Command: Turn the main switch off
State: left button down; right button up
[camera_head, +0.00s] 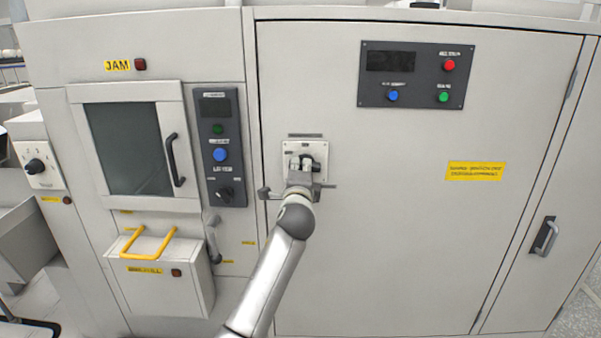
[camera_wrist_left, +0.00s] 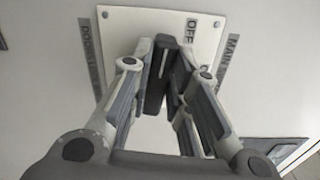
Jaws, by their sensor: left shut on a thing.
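The main switch's light square plate (camera_head: 317,147) is on the large cabinet door, mostly behind my left gripper (camera_head: 304,166). In the left wrist view the plate (camera_wrist_left: 130,24) carries an OFF mark at its upper right, and a label starting MAIN (camera_wrist_left: 232,55) stands beside it. The dark switch handle (camera_wrist_left: 158,75) runs up and down in that picture, between the fingers of my left gripper (camera_wrist_left: 165,72), which is shut on it. OFF lies to the right of the handle's upper end. Other position marks are hidden by the fingers. My right gripper is not in view.
A dark panel (camera_head: 416,75) with red, blue and green buttons is above right. A narrow control panel (camera_head: 221,146) and a window door with a handle (camera_head: 175,160) are left. A box (camera_head: 158,283) with a yellow handle sticks out lower left.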

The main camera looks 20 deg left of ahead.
pick_arm(q)
jog(key=shift+f+n, duration=0.1)
jog(key=shift+n, duration=0.5)
jog(key=c, duration=1.4)
grip_release()
jog(key=shift+o, duration=0.2)
jog(key=v, duration=1.2)
